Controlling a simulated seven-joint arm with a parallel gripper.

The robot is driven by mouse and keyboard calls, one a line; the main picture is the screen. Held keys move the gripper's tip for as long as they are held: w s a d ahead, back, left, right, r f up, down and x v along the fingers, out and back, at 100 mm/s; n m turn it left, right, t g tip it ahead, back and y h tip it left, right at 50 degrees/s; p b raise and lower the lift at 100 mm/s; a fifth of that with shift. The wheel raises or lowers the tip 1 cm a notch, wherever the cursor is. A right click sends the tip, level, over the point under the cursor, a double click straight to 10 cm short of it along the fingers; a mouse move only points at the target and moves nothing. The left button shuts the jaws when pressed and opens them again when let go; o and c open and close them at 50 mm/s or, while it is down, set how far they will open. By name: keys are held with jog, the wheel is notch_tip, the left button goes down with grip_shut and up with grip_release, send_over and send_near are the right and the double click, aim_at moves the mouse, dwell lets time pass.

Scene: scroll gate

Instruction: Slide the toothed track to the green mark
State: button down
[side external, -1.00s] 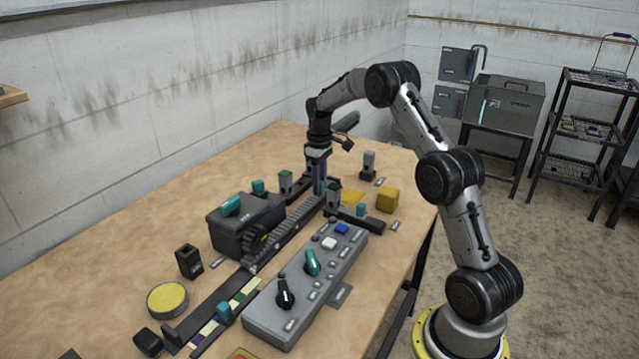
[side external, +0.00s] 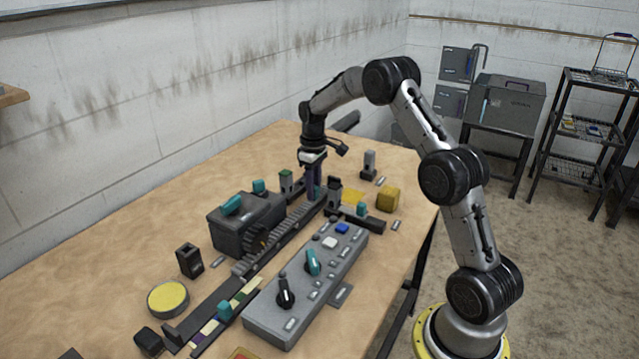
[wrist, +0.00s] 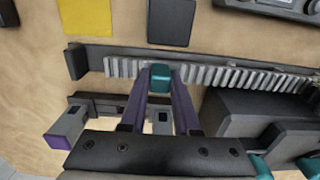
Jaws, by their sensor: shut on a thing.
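The grey toothed track (side external: 297,219) lies in a long dark rail, running past the black gear housing; it also shows in the wrist view (wrist: 215,74).
The black gear housing (side external: 245,222) stands left of the track. A grey control panel (side external: 306,285) with levers and buttons stands to the right. The rail's near end looks clear.

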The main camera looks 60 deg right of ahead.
jog(key=a, duration=0.2)
jog(key=shift+a+r, duration=0.1)
jog(key=shift+a, duration=0.25)
jog(key=c, duration=0.6)
grip_release()
jog(key=shift+c, duration=0.2)
notch_tip(320, 180, up, 14)
